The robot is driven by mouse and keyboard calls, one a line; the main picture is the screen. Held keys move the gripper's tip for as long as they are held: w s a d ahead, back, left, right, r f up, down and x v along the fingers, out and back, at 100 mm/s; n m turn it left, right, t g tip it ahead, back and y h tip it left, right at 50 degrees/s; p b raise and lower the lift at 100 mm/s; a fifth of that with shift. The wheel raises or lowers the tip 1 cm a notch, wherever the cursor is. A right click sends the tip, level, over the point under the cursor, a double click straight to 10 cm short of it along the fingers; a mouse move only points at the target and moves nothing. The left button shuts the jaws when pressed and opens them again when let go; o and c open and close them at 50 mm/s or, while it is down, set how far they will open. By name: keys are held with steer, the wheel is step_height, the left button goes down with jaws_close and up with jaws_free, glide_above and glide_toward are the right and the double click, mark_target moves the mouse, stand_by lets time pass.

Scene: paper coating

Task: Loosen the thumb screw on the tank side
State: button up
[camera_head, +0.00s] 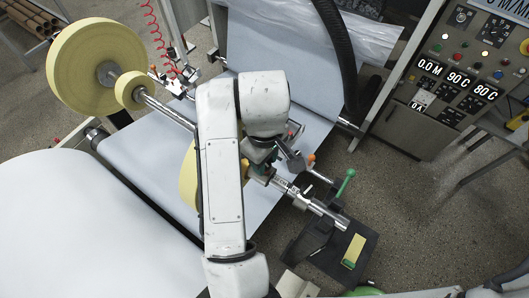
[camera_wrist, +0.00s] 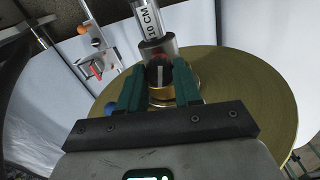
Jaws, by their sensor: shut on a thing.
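In the wrist view my gripper (camera_wrist: 158,78) has its two green fingers closed on either side of a small dark knob with a pale mark (camera_wrist: 159,74), which I take as the thumb screw. The knob sits at a metal collar on a shaft (camera_wrist: 149,18) marked "10 CM". A brass-coloured ring (camera_wrist: 162,94) shows between the fingers. In the head view my gripper (camera_head: 262,170) is low over the shaft (camera_head: 300,196), beside the yellow roll. The knob is hidden there behind my arm. I cannot make out the tank.
A yellow roll (camera_wrist: 245,100) lies close behind my fingers. In the head view a green-handled lever (camera_head: 345,183) is right of the shaft, and a thick black hose (camera_head: 340,50) hangs behind. The control panel (camera_head: 460,60) is far right.

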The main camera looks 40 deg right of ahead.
steer(key=shift+n+p, duration=0.4)
steer(key=shift+n, duration=0.2)
steer(key=o, duration=1)
steer(key=shift+o, duration=0.2)
steer(key=shift+r, duration=0.1)
step_height(320, 180, up, 11)
steer(key=shift+f, duration=0.2)
stand_by(0.3)
